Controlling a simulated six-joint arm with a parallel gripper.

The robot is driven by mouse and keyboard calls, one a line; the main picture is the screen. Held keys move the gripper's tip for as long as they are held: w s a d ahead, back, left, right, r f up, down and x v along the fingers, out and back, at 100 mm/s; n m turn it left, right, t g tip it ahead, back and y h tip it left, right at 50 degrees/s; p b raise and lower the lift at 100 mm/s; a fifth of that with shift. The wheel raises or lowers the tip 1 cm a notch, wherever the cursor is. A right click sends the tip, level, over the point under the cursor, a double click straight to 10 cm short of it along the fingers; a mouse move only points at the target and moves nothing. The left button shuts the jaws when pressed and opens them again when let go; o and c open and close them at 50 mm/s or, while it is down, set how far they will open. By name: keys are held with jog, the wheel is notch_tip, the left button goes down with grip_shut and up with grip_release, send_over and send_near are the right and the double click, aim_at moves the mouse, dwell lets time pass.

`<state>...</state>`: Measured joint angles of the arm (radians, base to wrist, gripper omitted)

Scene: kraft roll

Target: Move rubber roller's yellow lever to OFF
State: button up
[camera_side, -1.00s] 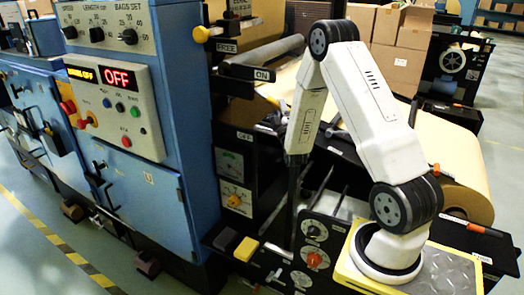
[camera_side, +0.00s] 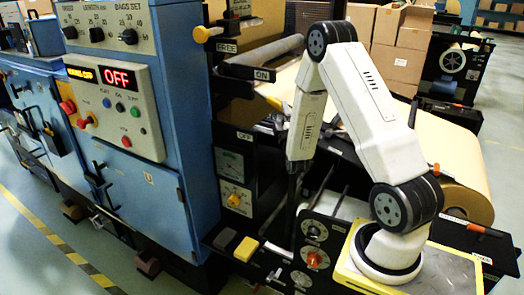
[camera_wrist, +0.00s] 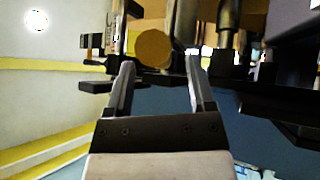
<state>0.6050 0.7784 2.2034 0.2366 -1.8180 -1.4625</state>
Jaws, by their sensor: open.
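My gripper (camera_wrist: 162,82) is open and empty in the wrist view, with its two fingers apart. A round mustard-yellow end (camera_wrist: 153,48) shows ahead, between and just beyond the fingertips; I see no contact. I cannot tell for sure whether it is the lever's knob. In the side view a lever with a yellow knob (camera_side: 202,34) sticks out left from the machine, above a FREE label. An ON label (camera_side: 263,76) and an OFF label (camera_side: 244,136) sit lower on the black frame. My fingertips cannot be made out in the side view.
The blue machine cabinet (camera_side: 150,195) with a red OFF display (camera_side: 119,78) stands on the left. A dark roller (camera_side: 268,52) and wide kraft paper (camera_side: 455,150) lie behind my arm. Dark bars and brackets (camera_wrist: 285,105) crowd the wrist view's right side.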

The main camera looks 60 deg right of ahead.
jog(key=shift+v, duration=2.85)
